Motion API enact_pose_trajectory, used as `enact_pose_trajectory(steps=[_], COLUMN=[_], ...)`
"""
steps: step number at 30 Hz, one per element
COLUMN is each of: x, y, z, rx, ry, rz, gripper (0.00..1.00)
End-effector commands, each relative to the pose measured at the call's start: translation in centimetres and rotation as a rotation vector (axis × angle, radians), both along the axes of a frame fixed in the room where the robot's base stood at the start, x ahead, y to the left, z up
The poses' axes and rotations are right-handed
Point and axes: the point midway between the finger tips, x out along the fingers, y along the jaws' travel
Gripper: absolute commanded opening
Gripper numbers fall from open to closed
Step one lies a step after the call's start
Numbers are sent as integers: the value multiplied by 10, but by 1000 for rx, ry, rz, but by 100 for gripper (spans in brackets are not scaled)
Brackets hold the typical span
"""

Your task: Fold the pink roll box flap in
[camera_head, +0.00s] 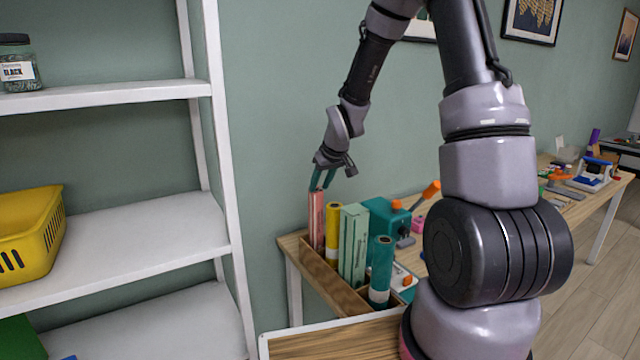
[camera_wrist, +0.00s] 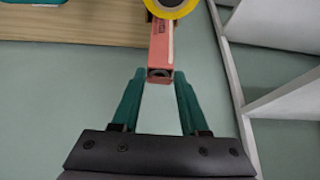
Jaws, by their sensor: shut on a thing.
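The pink roll box (camera_head: 317,228) stands upright at the left end of a wooden holder (camera_head: 334,287) on the table. My gripper (camera_head: 321,186) is above it, with its teal fingers at the box's top. In the wrist view, the pink box (camera_wrist: 160,50) shows its top end, with a dark round patch, between the two fingertips of my gripper (camera_wrist: 160,76). The fingers are shut on the top end of the box. I cannot make out the flap apart from the box's end.
A yellow roll (camera_head: 332,226), a pale green box (camera_head: 353,243) and a teal roll (camera_head: 380,271) stand close to the right of the pink box. A teal device (camera_head: 384,219) is behind them. A white shelf unit (camera_head: 214,120) rises at the left.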

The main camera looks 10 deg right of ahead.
Motion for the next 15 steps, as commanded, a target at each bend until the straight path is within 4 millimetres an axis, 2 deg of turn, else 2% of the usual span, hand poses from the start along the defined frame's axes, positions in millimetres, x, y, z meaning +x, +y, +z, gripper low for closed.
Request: enact_pose_trajectory(steps=[5,6,7,8,15], x=[0,0,0,0,0], y=[0,0,0,0,0], z=[0,0,0,0,0], rx=[0,0,0,0,0], ry=[0,0,0,0,1], rz=[0,0,0,0,0], gripper=[0,59,71,75,75])
